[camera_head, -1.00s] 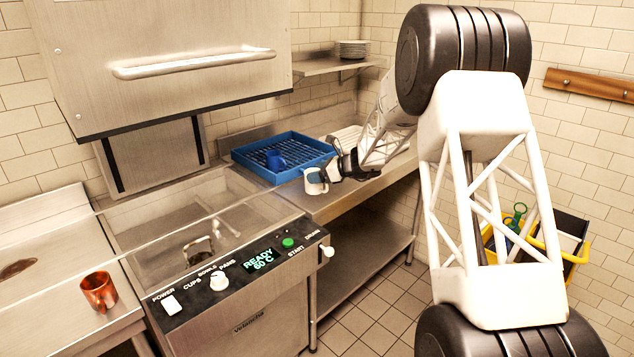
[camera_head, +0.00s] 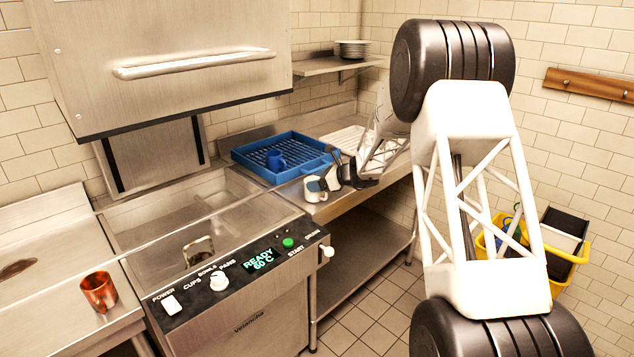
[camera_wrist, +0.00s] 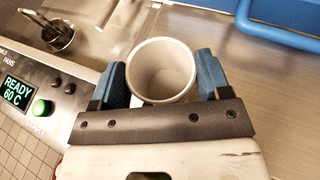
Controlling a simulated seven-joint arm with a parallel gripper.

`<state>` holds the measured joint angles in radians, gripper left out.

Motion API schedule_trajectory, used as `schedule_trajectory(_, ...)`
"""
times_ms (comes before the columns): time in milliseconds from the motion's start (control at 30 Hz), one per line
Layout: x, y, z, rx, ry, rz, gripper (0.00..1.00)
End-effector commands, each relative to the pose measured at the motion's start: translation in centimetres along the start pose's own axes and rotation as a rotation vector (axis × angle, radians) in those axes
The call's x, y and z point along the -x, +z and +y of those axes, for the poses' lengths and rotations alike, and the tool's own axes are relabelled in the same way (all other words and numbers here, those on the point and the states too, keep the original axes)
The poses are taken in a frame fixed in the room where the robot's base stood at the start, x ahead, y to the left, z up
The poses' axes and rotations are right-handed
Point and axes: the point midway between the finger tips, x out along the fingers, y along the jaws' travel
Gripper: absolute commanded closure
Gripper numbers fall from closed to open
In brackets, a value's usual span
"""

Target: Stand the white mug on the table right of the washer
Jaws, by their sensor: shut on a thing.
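The white mug (camera_head: 312,194) is upright at the near left end of the steel table (camera_head: 340,203), just right of the washer (camera_head: 240,310). My gripper (camera_head: 325,183) is shut on it. In the wrist view the mug (camera_wrist: 161,71) sits between the two blue fingers of my gripper (camera_wrist: 162,82), and its open rim faces the camera. The mug's base is over the tabletop or on it; I cannot tell whether it touches. Part of the mug is hidden by my gripper in the head view.
A white rack (camera_head: 345,138) lies farther back. A copper mug (camera_head: 98,291) stands on the left counter.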

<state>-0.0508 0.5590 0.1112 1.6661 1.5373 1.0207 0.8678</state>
Motion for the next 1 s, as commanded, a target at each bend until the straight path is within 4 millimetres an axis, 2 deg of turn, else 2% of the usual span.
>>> schedule_trajectory(400,-0.1,-0.25,0.01,0.0,0.0,0.0,0.6)
schedule_trajectory(433,-0.1,-0.25,0.02,-0.001,0.0,0.0,0.25)
schedule_trajectory(567,-0.09,-0.23,0.02,-0.001,0.0,0.0,0.05)
schedule_trajectory(1000,0.14,0.08,-0.02,0.0,-0.001,0.0,0.04)
